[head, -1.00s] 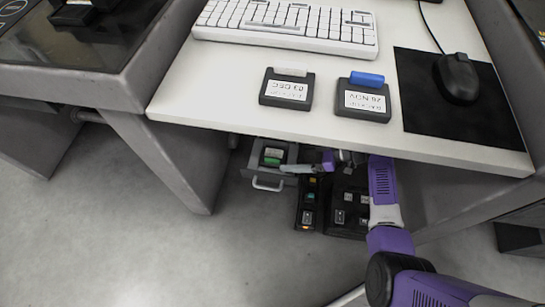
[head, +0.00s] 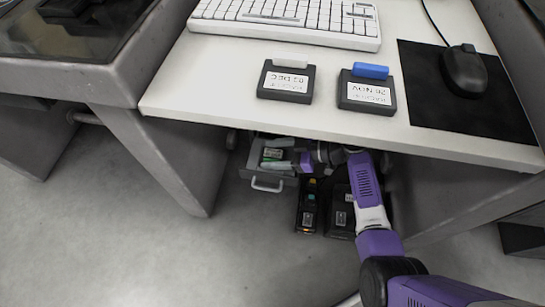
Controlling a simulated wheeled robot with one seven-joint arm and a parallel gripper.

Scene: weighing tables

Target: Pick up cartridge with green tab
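The cartridge with the green tab (head: 272,154) lies in a small open drawer (head: 257,180) under the table. Only part of it shows, small and dark with a green strip. My gripper (head: 277,154) reaches into the drawer from the right. Its two pale fingers look apart, one on the far side of the green tab and one on the near side. I cannot tell whether either finger touches the cartridge.
On the tabletop (head: 210,95) lie a cartridge with a white tab (head: 286,83), one with a blue tab (head: 367,92), a keyboard (head: 300,22) and a mouse (head: 463,70). The table edge overhangs the drawer. Dark boxed equipment (head: 307,208) stands below, right of the drawer.

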